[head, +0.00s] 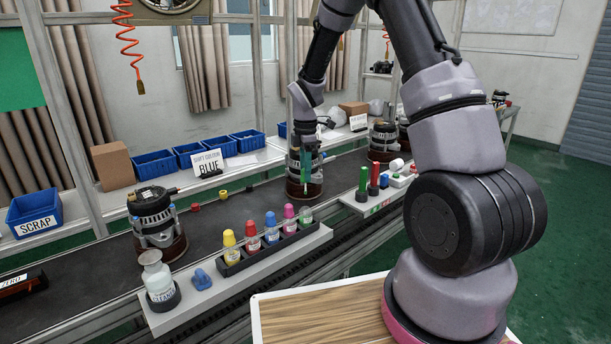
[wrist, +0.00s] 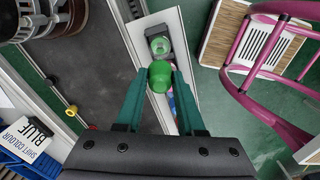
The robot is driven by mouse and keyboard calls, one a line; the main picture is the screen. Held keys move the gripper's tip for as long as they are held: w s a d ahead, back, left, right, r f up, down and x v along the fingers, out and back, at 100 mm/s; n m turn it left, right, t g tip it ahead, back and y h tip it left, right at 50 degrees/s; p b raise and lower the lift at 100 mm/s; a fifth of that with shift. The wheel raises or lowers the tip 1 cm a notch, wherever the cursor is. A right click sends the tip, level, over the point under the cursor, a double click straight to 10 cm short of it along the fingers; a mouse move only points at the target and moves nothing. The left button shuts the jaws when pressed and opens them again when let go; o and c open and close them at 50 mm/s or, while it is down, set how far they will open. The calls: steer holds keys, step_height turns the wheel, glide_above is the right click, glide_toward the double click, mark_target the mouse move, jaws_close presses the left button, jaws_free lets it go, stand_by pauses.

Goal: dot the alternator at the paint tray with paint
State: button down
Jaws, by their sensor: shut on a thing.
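The paint tray (head: 232,268) is a black rack holding yellow, red, blue (head: 271,229) and pink capped bottles, plus an uncapped bottle with green in it (head: 305,215) at its right end. The uncapped bottle also shows in the wrist view (wrist: 160,44). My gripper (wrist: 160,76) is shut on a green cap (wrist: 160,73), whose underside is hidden. In the head view my gripper (head: 306,160) is above the tray's right end, in front of an alternator (head: 303,187) on the conveyor. That alternator is partly visible in the wrist view (wrist: 48,14).
A sign (head: 208,162) reads "SHIFT COLOUR BLUE". Another alternator (head: 153,216) stands left, behind a white bottle (head: 158,276). Green and red markers (head: 374,179) stand on a plate at right. Yellow (head: 223,194) and red rings lie on the belt.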

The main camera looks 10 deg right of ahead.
steer(key=c, duration=1.1)
jaws_free()
jaws_close()
